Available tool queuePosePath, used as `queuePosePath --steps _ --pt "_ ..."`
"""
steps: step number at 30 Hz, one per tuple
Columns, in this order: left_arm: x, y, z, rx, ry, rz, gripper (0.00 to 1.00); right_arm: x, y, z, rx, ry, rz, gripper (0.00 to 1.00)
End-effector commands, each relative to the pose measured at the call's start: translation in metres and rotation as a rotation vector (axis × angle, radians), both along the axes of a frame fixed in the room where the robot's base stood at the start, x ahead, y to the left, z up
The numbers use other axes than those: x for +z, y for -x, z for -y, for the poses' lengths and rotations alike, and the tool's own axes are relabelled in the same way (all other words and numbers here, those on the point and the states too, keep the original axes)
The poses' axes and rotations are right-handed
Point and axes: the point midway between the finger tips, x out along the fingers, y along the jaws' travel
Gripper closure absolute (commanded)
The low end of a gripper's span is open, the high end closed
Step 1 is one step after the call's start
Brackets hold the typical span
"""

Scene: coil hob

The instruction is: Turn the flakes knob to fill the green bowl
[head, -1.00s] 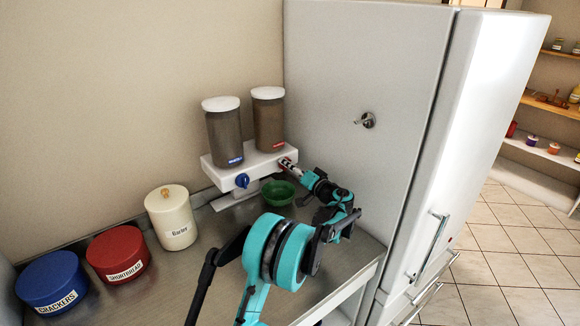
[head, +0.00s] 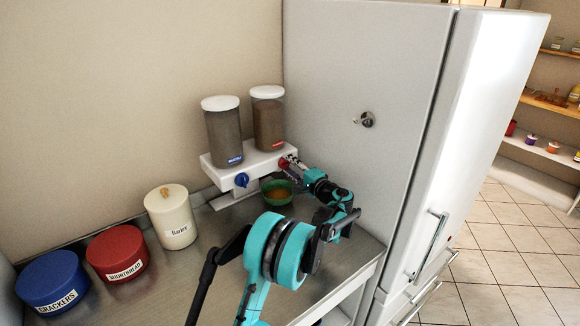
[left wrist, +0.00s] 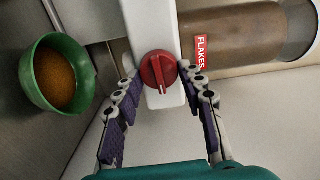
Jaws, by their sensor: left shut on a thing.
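The white dispenser (head: 215,172) stands against the wall with two tall canisters. The right canister (head: 268,122) has a red label, which reads FLAKES in the left wrist view (left wrist: 201,52). My left gripper (head: 288,165) is shut on the red flakes knob (left wrist: 158,72) at the dispenser's right end. In the left wrist view its fingers (left wrist: 163,80) lie on both sides of the knob. The green bowl (head: 276,199) stands below the flakes canister and holds orange-brown flakes (left wrist: 56,78). My right gripper is not in view.
A blue knob (head: 242,180) is on the dispenser's front, under the blue-labelled canister (head: 223,135). A cream jar (head: 171,220), a red tin (head: 117,254) and a blue tin (head: 52,283) stand to the left. The fridge (head: 365,70) stands close on the right.

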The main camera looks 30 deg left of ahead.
Motion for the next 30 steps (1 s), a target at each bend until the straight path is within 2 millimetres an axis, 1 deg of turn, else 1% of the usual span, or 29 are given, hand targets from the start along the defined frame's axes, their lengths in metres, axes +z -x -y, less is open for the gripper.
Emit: queuePosePath --steps 6,18,19,21,30 --pt "-0.0005 -0.0003 0.0002 -0.001 -0.013 -0.034 0.89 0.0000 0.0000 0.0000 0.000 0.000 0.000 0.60" --pt "-0.0006 -0.0003 0.0002 -0.001 -0.015 -0.038 0.89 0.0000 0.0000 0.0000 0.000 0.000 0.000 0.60" --pt "-0.0006 -0.0003 0.0002 -0.001 -0.015 -0.038 0.55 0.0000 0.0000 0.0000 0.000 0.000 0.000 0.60" --pt "-0.0005 -0.0002 0.0002 -0.001 -0.015 -0.038 0.40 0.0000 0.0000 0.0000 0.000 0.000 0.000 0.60" --pt "-0.0003 0.0001 0.0009 -0.001 -0.016 -0.038 0.40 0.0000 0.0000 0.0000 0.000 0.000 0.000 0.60"
